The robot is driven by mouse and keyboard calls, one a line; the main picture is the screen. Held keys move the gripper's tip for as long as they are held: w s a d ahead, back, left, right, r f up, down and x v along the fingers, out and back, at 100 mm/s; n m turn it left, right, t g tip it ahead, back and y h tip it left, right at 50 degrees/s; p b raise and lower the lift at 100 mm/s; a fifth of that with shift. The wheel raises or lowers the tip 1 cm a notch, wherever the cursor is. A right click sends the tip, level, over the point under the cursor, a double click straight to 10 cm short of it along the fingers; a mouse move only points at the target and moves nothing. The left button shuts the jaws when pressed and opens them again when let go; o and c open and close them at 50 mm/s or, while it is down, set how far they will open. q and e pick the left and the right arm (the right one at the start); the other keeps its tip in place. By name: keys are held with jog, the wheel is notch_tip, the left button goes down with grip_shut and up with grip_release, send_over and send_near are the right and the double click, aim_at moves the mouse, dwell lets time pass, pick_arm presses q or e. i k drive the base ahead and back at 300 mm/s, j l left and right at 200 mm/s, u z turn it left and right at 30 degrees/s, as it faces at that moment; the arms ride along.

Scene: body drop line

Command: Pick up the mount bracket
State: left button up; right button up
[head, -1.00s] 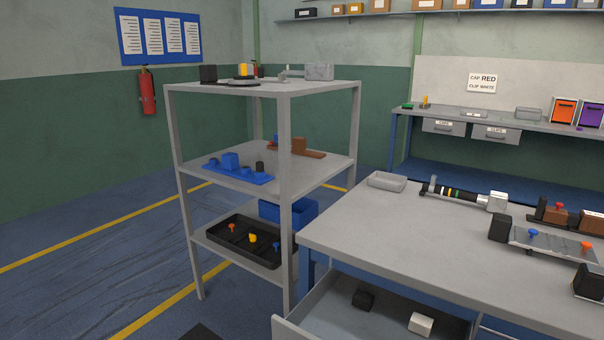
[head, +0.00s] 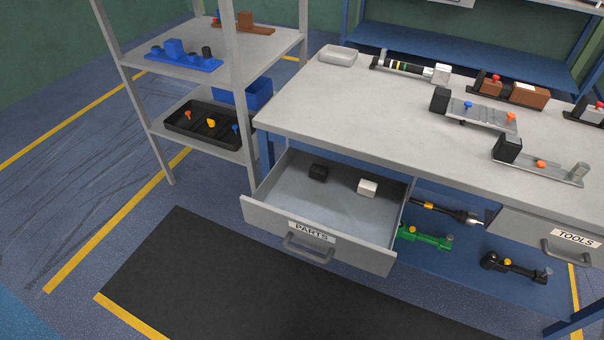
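No part is marked as the mount bracket, and I cannot tell for certain which one it is. On the workbench, a grey plate (head: 490,117) carries a black block at its left end and blue and orange knobs. A second grey plate (head: 555,175), nearer the front edge, has a black block, an orange knob and a grey upright post. The open PARTS drawer (head: 290,196) holds a small black block (head: 318,172) and a small white block (head: 367,188), lying apart. Neither of my grippers is in view.
A shelf rack at left holds a blue fixture (head: 183,60) and a black tray (head: 180,127). The workbench (head: 360,113) also bears a grey bin (head: 338,55) and a brown assembly (head: 525,95). Tools lie on its lower shelf. A dark mat (head: 220,275) covers clear floor in front.

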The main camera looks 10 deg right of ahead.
aim_at(507, 150)
jog(key=z, duration=1.8)
jog(key=i+l, duration=0.5)
jog(key=i, duration=0.2)
